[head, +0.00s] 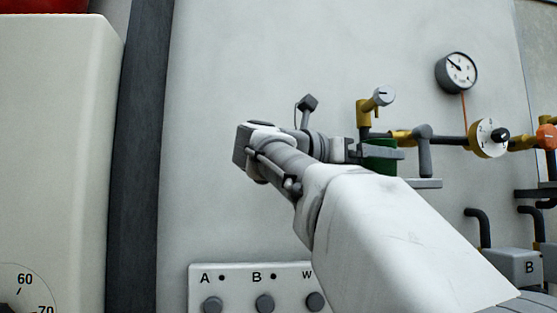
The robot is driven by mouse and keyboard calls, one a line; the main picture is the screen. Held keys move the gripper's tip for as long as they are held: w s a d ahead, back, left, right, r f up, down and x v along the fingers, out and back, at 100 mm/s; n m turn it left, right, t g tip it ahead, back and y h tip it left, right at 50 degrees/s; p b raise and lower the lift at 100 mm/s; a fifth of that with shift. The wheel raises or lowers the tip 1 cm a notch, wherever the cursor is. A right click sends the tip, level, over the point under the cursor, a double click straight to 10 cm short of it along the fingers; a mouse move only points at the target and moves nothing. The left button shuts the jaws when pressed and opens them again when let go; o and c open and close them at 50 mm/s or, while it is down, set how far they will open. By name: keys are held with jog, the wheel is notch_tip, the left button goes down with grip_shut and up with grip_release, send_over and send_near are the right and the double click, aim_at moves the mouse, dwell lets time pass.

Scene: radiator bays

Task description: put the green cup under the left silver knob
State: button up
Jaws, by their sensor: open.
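The green cup (381,163) shows at the fingers of my gripper (386,151), just below a brass tap with a silver knob (383,96). My gripper is open, with a grey finger crossing in front of the cup. My arm hides the cup's lower part, so I cannot tell whether the cup rests on the small grey shelf (426,183) there. The cup looks upright.
A grey bent pipe (424,150) stands close right of the cup. Further right are a white dial (489,138), an orange knob (546,137) and a grey box marked B (517,267). A gauge (457,72) hangs above. A button panel (240,272) sits lower left.

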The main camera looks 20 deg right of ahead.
jog(key=shift+r, duration=0.2)
jog(key=s+a, duration=0.1)
jog(key=a, duration=1.1)
jog(key=shift+s, duration=0.25)
jog(key=shift+f, duration=0.1)
